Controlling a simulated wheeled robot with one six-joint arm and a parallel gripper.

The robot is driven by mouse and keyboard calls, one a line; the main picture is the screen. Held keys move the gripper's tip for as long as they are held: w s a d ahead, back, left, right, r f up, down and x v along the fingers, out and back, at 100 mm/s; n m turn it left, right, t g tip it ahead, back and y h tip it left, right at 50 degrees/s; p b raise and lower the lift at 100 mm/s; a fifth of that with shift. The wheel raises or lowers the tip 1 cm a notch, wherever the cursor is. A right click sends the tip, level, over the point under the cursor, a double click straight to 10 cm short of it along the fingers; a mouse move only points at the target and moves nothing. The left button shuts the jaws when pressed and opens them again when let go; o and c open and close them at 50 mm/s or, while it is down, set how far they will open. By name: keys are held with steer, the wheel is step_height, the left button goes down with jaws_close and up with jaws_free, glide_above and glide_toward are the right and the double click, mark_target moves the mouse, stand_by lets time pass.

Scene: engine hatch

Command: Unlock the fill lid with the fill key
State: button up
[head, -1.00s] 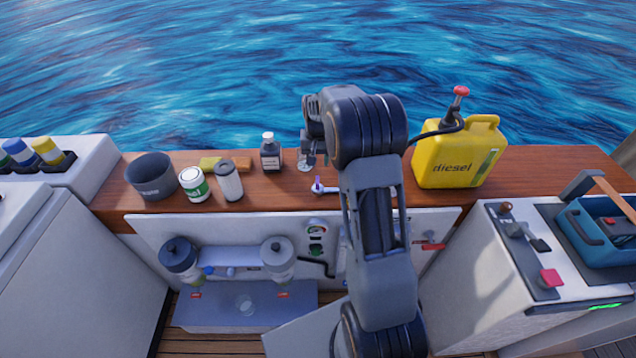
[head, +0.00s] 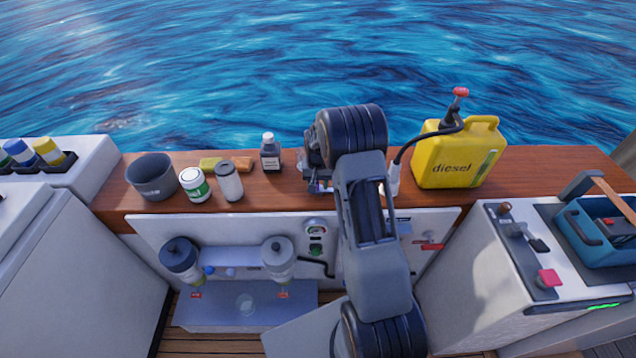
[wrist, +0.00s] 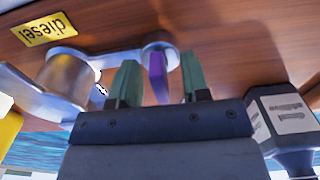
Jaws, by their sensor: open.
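A purple upright piece, which looks like the grip of the fill key (wrist: 157,78), stands on a pale round base on the wooden counter. In the wrist view it is between the two green fingertips of my gripper (wrist: 159,68), with gaps on both sides. My gripper is open and not closed on it. In the head view the key (head: 318,186) shows only as a small purple spot under my wrist. A silver cylinder (wrist: 66,76), perhaps the fill fitting with its lid, is left of the key in the wrist view, near a yellow diesel label (wrist: 43,28). Whether the lid is locked cannot be seen.
A yellow diesel can (head: 452,158) with a hose and pale nozzle (head: 392,180) is to the right. A grey pot (head: 151,177), a white jar (head: 194,184) and a grey canister (head: 229,181) stand on the left.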

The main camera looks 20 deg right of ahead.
jaws_close()
steer(key=shift+n, duration=0.3)
steer(key=n+b, duration=0.1)
steer(key=n, duration=0.3)
steer(key=shift+b, duration=0.35)
steer(key=n+b, duration=0.1)
steer(key=n, duration=0.3)
steer(key=shift+n, duration=0.3)
steer(key=n+b, duration=0.1)
steer(key=n, duration=0.7)
steer(key=shift+n, duration=0.5)
